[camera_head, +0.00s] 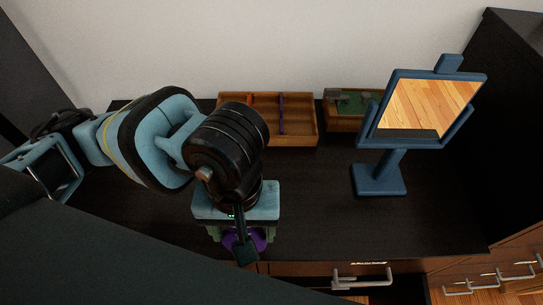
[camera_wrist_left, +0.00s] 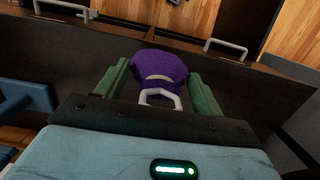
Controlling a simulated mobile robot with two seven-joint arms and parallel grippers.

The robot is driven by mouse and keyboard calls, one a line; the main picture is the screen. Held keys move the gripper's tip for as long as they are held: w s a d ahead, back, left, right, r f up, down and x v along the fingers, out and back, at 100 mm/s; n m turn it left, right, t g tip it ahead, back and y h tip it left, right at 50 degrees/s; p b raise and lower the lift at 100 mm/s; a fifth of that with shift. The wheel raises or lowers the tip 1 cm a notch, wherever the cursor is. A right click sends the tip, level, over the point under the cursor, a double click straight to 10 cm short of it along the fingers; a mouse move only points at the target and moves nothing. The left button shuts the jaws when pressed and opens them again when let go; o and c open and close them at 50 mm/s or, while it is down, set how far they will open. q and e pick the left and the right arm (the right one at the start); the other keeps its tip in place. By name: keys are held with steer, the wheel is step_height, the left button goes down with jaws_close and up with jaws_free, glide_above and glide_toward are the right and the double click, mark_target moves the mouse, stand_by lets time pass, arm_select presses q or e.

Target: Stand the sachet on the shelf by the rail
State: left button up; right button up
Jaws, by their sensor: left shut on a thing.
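My left gripper (camera_head: 243,236) is over the front part of the dark desk, pointing down. In the left wrist view its green fingers (camera_wrist_left: 157,88) are shut on a purple, rounded sachet (camera_wrist_left: 158,66) with a pale band and a light grey loop. In the head view only a little purple of the sachet (camera_head: 259,239) shows below the gripper; the wrist hides the rest. I cannot tell whether the sachet touches the desk. I cannot make out the shelf or its rail for certain in either view. My right gripper is not in view.
The dark desk (camera_head: 325,215) is clear at front right. A divided wooden tray (camera_head: 297,138) and a wooden box with green inside (camera_head: 345,125) stand against the wall. A blue mirror stand (camera_head: 380,178) is at right. Drawer handles (camera_head: 362,281) project from the desk's front.

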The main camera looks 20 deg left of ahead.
arm_select(q)
steer(key=shift+w+a, duration=0.1)
steer(key=shift+w, duration=0.05)
steer(key=w+a+f+p, duration=0.1)
steer(key=w, duration=1.3)
steer(key=shift+w+a+f, duration=0.15)
steer(key=shift+w+a, duration=0.1)
steer(key=shift+w, duration=0.05)
steer(key=shift+w, duration=0.1)
steer(key=f, duration=0.2)
steer(key=f+p, duration=0.1)
steer(key=shift+w+a+f, duration=0.1)
steer(key=shift+w+f, duration=0.1)
steer(key=shift+w, duration=0.1)
steer(key=shift+f, duration=0.1)
steer(key=shift+f, duration=0.1)
